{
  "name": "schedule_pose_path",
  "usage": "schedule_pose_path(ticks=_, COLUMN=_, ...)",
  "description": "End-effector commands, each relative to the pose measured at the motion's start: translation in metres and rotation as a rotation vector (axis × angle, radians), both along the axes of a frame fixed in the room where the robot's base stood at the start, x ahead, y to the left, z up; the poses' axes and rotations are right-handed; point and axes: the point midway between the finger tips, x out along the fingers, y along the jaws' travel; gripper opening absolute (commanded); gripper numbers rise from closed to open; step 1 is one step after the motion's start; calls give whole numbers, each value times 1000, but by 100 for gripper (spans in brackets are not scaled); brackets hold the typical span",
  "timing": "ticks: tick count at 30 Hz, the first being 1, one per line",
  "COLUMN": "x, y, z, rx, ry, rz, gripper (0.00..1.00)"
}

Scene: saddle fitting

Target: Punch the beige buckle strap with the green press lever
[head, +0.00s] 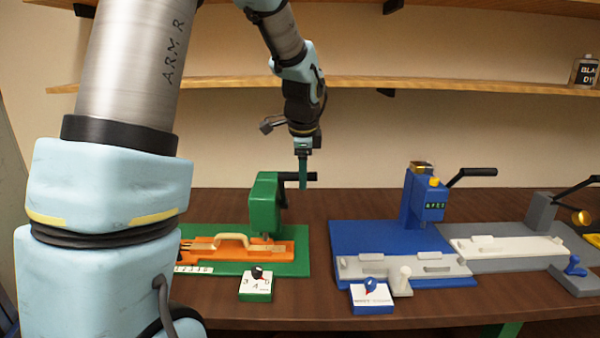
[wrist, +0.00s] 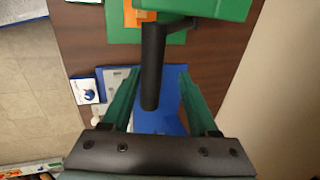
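The green press (head: 265,205) stands at the back of its green base, and its black lever (head: 312,176) sticks out to the right. My gripper (head: 303,186) points down at the lever. In the wrist view, my gripper (wrist: 159,74) is open, with the black lever (wrist: 152,75) between its two green fingers and a gap on both sides. The orange tray (head: 283,248) lies on the base, partly under the press. A thin tan strip, apparently the beige buckle strap (head: 203,243), lies in it. Its end under the press is hidden.
A dial block (head: 256,284) stands in front of the green base. A blue press (head: 425,200) with its own black lever and a grey press (head: 540,207) stand to the right on the brown table. A wooden shelf (head: 430,84) runs behind my arm.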

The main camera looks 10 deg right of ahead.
Motion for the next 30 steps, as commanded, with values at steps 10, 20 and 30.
schedule_pose_path(ticks=10, x=-6, y=2, z=18, rx=2, ry=3, rz=0, gripper=60)
schedule_pose_path(ticks=20, x=-14, y=4, z=41, rx=3, ry=4, rz=1, gripper=60)
schedule_pose_path(ticks=30, x=-19, y=5, z=55, rx=3, ry=5, rz=1, gripper=60)
